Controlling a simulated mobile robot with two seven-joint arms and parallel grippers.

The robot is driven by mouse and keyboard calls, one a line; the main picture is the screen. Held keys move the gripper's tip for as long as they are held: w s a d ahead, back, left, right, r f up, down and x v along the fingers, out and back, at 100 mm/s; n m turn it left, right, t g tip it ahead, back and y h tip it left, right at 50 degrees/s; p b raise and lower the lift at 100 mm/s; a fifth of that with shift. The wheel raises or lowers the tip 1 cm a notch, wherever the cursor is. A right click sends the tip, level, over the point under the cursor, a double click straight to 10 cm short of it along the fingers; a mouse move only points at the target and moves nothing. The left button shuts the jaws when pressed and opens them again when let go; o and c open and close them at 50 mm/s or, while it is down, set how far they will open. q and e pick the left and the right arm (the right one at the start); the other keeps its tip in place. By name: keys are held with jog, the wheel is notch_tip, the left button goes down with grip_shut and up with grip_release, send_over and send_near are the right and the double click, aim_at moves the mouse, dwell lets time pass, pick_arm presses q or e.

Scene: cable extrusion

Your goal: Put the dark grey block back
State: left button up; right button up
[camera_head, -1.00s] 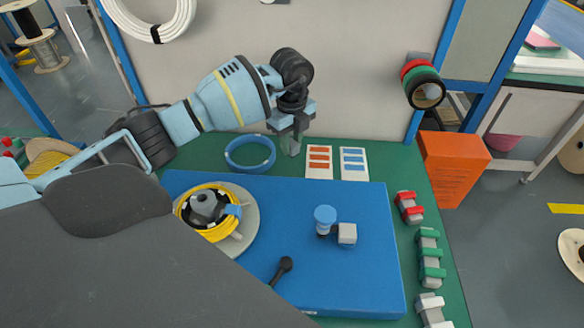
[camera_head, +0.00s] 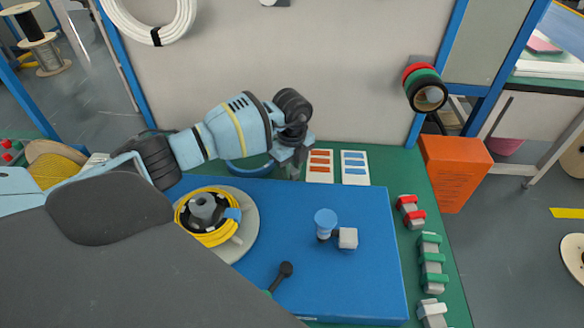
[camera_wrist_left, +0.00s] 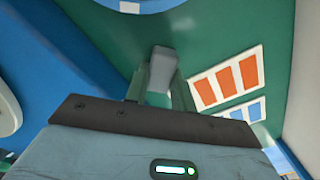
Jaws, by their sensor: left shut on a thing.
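My left gripper (camera_head: 292,172) is at the back of the green bench top, beside the orange-marked card, and points down. In the left wrist view a grey block (camera_wrist_left: 161,68) stands up between the fingers (camera_wrist_left: 157,88), and the gripper is shut on it. I take this to be the dark grey block; its lower part is hidden by the gripper body. In the head view the block is too small and covered to make out clearly. My right gripper is in no view.
Cards with orange (camera_head: 320,166) and blue marks (camera_head: 354,168) lie right of the gripper. A blue ring (camera_head: 248,168) lies partly behind my arm. The blue mat (camera_head: 365,280) carries a yellow cable spool (camera_head: 205,235), a blue-topped piece (camera_head: 325,220) and a light grey cube (camera_head: 347,238). Clamps line the right edge.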

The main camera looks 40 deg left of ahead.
aim_at(292, 170)
pick_arm(q)
jog(key=shift+f, duration=0.1)
jog(key=o, duration=0.9)
notch_tip(292, 170, up, 12)
jog(key=shift+p, duration=0.4)
dwell(0.3)
